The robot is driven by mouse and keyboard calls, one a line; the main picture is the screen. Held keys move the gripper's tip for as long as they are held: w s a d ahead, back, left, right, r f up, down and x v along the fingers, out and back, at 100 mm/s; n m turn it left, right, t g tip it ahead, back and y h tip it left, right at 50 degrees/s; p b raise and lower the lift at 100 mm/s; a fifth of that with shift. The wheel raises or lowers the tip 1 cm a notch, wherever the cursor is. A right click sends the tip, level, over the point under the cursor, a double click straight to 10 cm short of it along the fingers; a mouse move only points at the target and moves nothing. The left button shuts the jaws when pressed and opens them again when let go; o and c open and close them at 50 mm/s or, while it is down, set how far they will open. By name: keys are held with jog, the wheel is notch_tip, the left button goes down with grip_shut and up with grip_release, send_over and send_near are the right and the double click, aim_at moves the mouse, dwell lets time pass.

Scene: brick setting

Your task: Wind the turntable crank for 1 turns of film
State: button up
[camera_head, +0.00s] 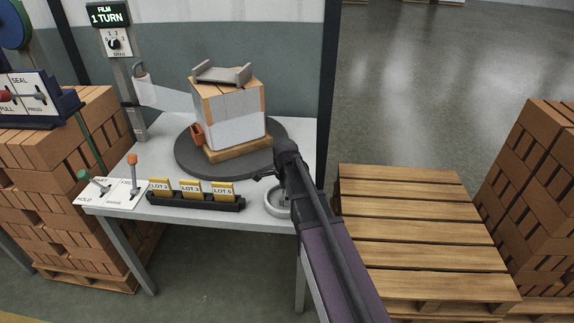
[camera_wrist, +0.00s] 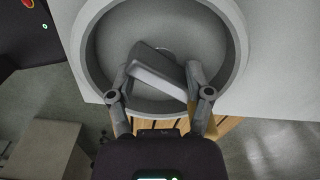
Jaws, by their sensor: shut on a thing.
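The crank's round grey housing (camera_head: 268,204) sits at the right front corner of the white table. In the wrist view it is a wide grey ring (camera_wrist: 232,42) with a dark grey crank handle (camera_wrist: 158,62) across its hollow. My gripper (camera_wrist: 158,84) is shut on this handle, a finger on each side; my arm partly hides it in the head view. The dark round turntable (camera_head: 185,153) carries a wooden base with a film-wrapped block stack (camera_head: 238,130). Film (camera_head: 172,97) runs from a roll (camera_head: 141,82) to the stack.
A black rack (camera_head: 195,203) with yellow lot cards and a white lever panel (camera_head: 112,193) line the table's front. Brick stacks stand left (camera_head: 40,190) and right (camera_head: 535,190). A wooden pallet (camera_head: 410,230) lies right of the table.

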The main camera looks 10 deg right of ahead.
jog(key=shift+m, duration=1)
jog(key=shift+r+m, duration=0.2)
jog(key=shift+m, duration=0.1)
notch_tip(320, 180, up, 14)
jog(key=s+n+p, duration=0.1)
jog(key=p, duration=1.3)
jog(key=shift+f+n, duration=0.15)
jog(key=shift+n, duration=0.15)
jog(key=shift+w+f+n, duration=0.1)
jog(key=shift+w+n, duration=0.15)
jog(key=shift+n, duration=0.7)
jog(key=shift+w+f+n, duration=0.1)
jog(key=shift+w+n, duration=0.15)
jog(key=shift+n, duration=0.7)
jog(key=shift+f+b, duration=0.1)
jog(key=shift+b, duration=0.2)
notch_tip(320, 180, down, 14)
jog(key=b, duration=1.3)
jog(key=shift+r, duration=0.25)
